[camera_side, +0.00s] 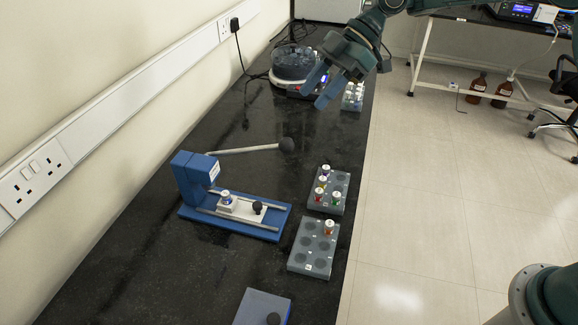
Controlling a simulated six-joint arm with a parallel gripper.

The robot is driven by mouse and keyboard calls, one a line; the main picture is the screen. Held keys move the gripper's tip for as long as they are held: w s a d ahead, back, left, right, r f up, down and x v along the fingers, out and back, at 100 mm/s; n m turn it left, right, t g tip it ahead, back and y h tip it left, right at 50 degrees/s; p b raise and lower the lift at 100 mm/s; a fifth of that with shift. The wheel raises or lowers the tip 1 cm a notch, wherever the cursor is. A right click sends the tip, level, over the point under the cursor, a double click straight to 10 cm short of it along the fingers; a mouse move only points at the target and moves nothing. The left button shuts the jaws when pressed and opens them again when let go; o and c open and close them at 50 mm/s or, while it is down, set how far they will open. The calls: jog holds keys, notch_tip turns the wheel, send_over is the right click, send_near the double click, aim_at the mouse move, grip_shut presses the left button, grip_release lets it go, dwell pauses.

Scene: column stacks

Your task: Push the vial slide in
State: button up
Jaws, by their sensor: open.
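The vial slide (239,209) is a pale carriage on two rails of a blue device (192,181). It sits partway along the rails, apart from the blue upright housing at the left end. A vial with a blue and white cap (225,197) stands on the slide's left part. A dark round knob (257,207) is at its right end. A lever with a black ball (286,145) reaches right from behind the housing. My gripper (318,89) is open and empty, high at the top of the view, well beyond the device and apart from it.
Two grey racks, one with several capped vials (341,180) and one with a single vial (323,262), stand right of the device. A round dark-topped machine (293,63) and another rack (353,97) are near my gripper. A blue box (251,306) lies in front.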

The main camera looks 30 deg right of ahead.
aim_at(257, 204)
jog(key=a+m+h, duration=0.1)
jog(key=a+m, duration=0.1)
jog(key=a, duration=0.1)
jog(key=a+f+m+t+h, duration=0.1)
jog(key=a+m, duration=0.1)
jog(key=a, duration=0.1)
jog(key=a+f+m+h, duration=0.1)
jog(key=a+m, duration=0.1)
jog(key=shift+w+a+f+m+t+h, duration=0.1)
jog(key=shift+w+a+m+t+h, duration=0.2)
jog(key=shift+a+m+t+h, duration=0.1)
jog(key=s+a+r+m+t+h, duration=0.2)
jog(key=s+a+m+h, duration=0.4)
jog(key=m, duration=0.4)
notch_tip(257, 204, down, 11)
jog(key=y, duration=0.1)
jog(key=shift+s+r+m+t, duration=0.2)
jog(key=shift+s+m+t, duration=0.1)
jog(key=shift+s, duration=0.15)
jog(key=x, duration=1.3)
jog(key=shift+w+f, duration=0.1)
jog(key=shift+f, duration=0.25)
